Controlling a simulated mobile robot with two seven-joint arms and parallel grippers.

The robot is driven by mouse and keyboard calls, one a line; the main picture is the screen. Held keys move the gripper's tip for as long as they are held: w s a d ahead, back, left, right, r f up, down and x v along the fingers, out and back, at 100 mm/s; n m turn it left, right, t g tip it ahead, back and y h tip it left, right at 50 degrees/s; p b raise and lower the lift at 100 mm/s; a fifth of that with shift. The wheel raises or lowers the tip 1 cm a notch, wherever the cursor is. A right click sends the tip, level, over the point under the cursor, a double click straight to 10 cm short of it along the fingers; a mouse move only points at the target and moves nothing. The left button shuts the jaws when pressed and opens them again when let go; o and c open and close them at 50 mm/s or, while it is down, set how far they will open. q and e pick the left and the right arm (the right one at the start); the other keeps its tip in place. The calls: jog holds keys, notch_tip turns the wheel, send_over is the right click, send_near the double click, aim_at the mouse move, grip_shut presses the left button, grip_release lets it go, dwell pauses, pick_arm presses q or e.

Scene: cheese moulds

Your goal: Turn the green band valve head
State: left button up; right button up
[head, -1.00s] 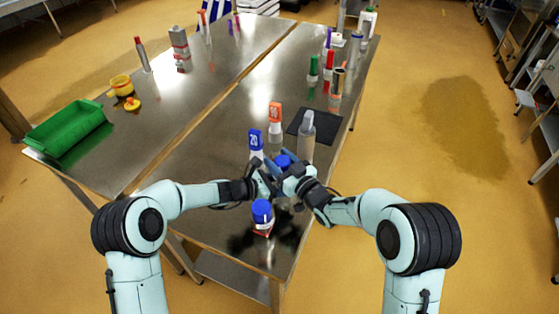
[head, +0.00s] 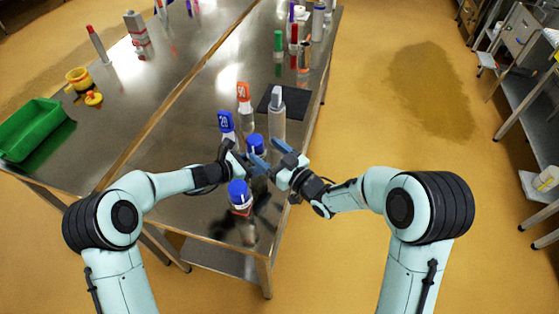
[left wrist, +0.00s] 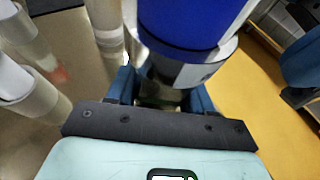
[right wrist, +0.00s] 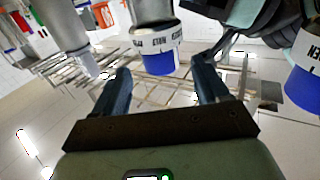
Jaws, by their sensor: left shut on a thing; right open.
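A blue-capped piece (head: 256,143) with a light lettered band stands at the grippers in the head view. Its blue top (left wrist: 190,22) and band fill the upper left wrist view, and its cap (right wrist: 159,63) points downward in the right wrist view. My left gripper (head: 241,162) is shut on this piece below the band. My right gripper (head: 270,155) is open and empty, close to the cap on its right, with the cap just ahead between its fingers' directions. I see no green band on it; I cannot read the lettering surely.
A second blue-capped piece (head: 239,192) stands nearer on the metal table (head: 190,210). A green tray (head: 35,125) lies far left.

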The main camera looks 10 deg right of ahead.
jog(key=v, duration=0.5)
jog(key=shift+s, duration=0.1)
pick_arm(q)
jog(key=o, duration=1.4)
jog(key=shift+o, duration=0.2)
